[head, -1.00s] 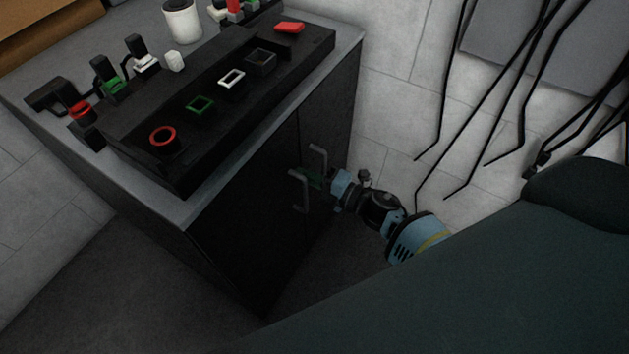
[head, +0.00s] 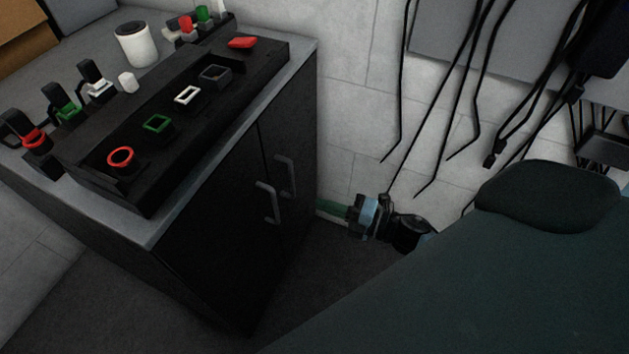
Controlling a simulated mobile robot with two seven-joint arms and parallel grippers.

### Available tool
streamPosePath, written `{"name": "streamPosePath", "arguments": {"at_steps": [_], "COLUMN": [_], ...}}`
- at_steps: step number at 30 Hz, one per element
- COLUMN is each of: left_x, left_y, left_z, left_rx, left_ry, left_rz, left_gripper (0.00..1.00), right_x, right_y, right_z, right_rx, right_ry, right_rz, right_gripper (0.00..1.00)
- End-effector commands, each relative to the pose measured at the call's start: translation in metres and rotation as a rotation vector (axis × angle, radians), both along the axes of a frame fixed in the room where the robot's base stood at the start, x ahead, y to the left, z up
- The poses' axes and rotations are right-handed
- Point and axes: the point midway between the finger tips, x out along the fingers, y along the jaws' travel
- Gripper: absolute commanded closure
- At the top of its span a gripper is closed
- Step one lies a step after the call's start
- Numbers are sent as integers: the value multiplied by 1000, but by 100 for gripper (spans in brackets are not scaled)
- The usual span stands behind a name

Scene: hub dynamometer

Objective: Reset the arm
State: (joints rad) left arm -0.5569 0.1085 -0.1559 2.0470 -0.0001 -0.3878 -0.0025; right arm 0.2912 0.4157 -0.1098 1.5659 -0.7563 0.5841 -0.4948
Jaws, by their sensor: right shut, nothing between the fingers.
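My right arm shows at the centre right, low beside the black cabinet (head: 225,190). The rest of my right arm is partly hidden behind my own dark body. My left gripper is out of view.
The cabinet's grey top carries a black block with red (head: 122,157), green (head: 157,123) and white (head: 187,95) framed sockets. A white cup (head: 136,44) and several connectors stand around it. Black cables (head: 440,110) hang on the right wall. Dark floor lies below.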

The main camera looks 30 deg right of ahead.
Motion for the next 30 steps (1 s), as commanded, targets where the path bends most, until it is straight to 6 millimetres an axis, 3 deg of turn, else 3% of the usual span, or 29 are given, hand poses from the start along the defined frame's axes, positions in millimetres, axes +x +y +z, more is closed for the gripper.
{"name": "streamPosePath", "arguments": {"at_steps": [13, 17, 20, 23, 30], "left_x": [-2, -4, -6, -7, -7], "left_y": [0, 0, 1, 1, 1], "left_z": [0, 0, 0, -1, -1], "left_rx": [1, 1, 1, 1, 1], "left_ry": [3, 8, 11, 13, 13], "left_rz": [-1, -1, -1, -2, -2], "left_gripper": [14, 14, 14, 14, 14], "right_x": [-3, -18, -45, -86, -203], "right_y": [-1, 2, 6, 10, 23], "right_z": [0, -11, -30, -56, -107], "right_rx": [3, 73, 204, 376, 762], "right_ry": [4, 73, 206, 396, 871], "right_rz": [-3, -51, -149, -291, -655], "right_gripper": [100, 100, 100, 100, 100]}}
